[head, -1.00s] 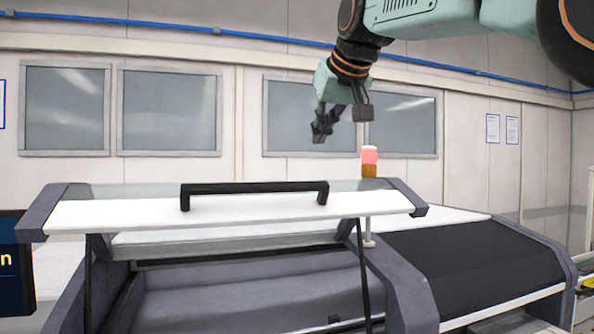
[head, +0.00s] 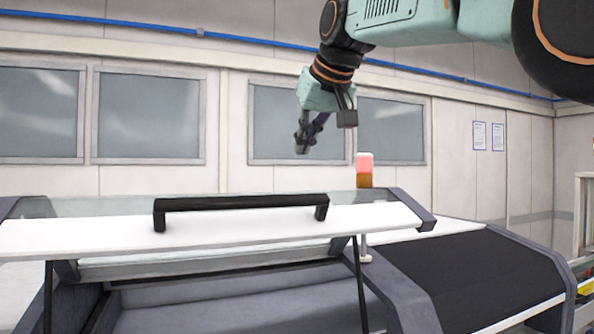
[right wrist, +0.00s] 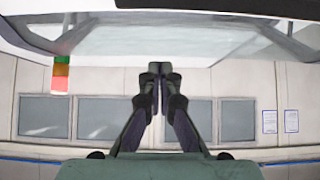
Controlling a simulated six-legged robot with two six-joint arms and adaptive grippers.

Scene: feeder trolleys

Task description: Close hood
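The hood (head: 245,226) is a white panel with a glass top and dark grey side arms. It stands raised over the grey machine, with thin dark struts under it. A black bar handle (head: 240,202) runs along its front. My right gripper (head: 302,148) hangs above and behind the handle, apart from it in the head view. In the right wrist view its fingertips (right wrist: 160,76) are together with nothing visible between them. The upside-down wrist picture shows a pale panel with glass, probably the hood (right wrist: 170,38), beyond the fingers. My left gripper is out of view.
A red-and-orange signal light (head: 365,170) stands on a post just right of the gripper; it also shows in the right wrist view (right wrist: 60,75). A black sloping cover (head: 470,270) lies to the right. Windows line the back wall.

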